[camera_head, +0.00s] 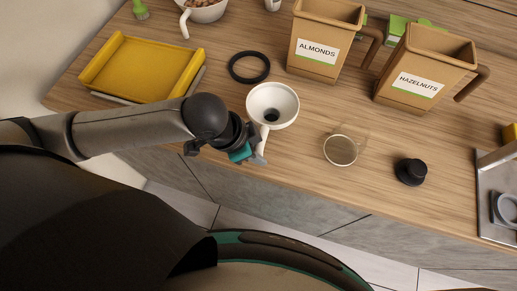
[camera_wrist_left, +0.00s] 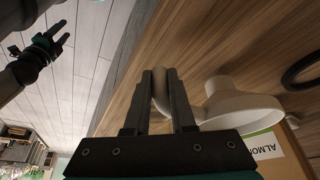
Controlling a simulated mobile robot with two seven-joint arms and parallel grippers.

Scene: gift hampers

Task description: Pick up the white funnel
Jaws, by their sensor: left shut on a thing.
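The white funnel (camera_head: 287,93) is near the front edge of the wooden counter, its wide mouth facing up in the head view. In the left wrist view the funnel (camera_wrist_left: 232,104) shows from the side with its curved handle between my fingers. My left gripper (camera_head: 259,156) comes in from the left and front and is shut on the funnel's handle. It shows in the left wrist view (camera_wrist_left: 160,95) with the handle between its two dark fingers. I cannot tell whether the funnel touches the counter. My right gripper (camera_wrist_left: 52,38) shows only at the left wrist view's upper left, fingers apart and empty.
A black ring (camera_head: 249,67) lies behind the funnel. Almonds (camera_head: 318,46) and hazelnuts (camera_head: 420,75) containers stand behind right. A clear jar (camera_head: 341,150) and a black lid (camera_head: 411,171) are to the right. A yellow tray (camera_head: 141,70) lies left. Counter between the jar and lid is free.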

